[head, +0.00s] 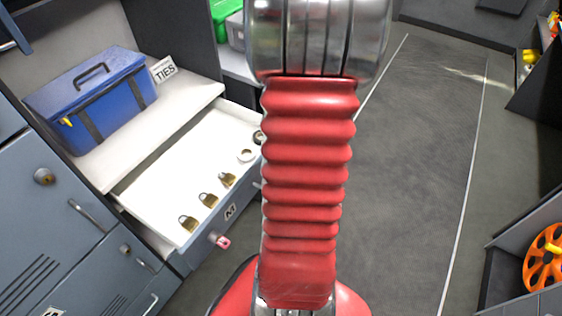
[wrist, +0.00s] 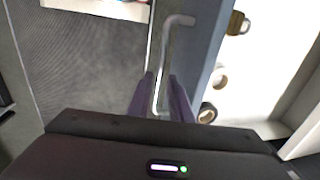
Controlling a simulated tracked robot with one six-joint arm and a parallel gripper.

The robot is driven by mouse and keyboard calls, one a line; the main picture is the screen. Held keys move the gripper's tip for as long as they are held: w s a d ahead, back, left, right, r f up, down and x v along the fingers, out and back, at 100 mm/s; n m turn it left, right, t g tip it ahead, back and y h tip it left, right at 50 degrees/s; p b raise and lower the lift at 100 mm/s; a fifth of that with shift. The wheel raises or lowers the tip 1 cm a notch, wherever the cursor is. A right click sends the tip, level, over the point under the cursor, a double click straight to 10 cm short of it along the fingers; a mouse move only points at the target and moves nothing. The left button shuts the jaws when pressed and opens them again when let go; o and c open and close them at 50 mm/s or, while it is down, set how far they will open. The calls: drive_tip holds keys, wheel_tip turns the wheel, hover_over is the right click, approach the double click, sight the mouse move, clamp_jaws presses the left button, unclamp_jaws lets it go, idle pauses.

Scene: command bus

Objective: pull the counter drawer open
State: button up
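The counter drawer (head: 172,188) stands pulled out below the white counter in the head view. Its pale inside shows, with padlocks and rolls lying in it. Its grey-blue front also shows in the wrist view (wrist: 207,55). A metal bar handle (wrist: 165,62) runs along that front. My gripper (wrist: 160,92) has its two purple fingers on either side of the handle, seemingly closed on it. In the head view my red arm hides the gripper and most of the handle.
A blue toolbox (head: 95,95) and a TIES sign (head: 163,69) stand on the counter (head: 165,125). A pink item (head: 222,242) sticks out from the drawer front. Grey floor (head: 425,150) is clear at right. An orange reel (head: 545,258) is at lower right.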

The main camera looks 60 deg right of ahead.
drive_tip(key=shift+o, duration=1)
wheel_tip(320, 180, up, 14)
drive_tip(key=s, duration=0.2)
drive_tip(key=shift+s+f, duration=0.25)
drive_tip(key=shift+s, duration=0.05)
drive_tip(key=w+a+r+n, duration=0.3)
drive_tip(key=w+a+n, duration=0.1)
drive_tip(key=a, duration=0.4)
drive_tip(key=w+a+r+n, duration=0.3)
drive_tip(key=w+a+n, duration=0.1)
drive_tip(key=a, duration=0.5)
drive_tip(key=s+a+r+n+t, duration=0.1)
drive_tip(key=a+n, duration=0.3)
drive_tip(key=a, duration=0.4)
drive_tip(key=s+a+r+n+t, duration=0.1)
drive_tip(key=a+r+n+t, duration=0.1)
drive_tip(key=a+n, duration=0.3)
drive_tip(key=a+r, duration=0.1)
drive_tip(key=a, duration=0.2)
drive_tip(key=shift+a+r+n, duration=0.15)
drive_tip(key=shift+a+n, duration=0.15)
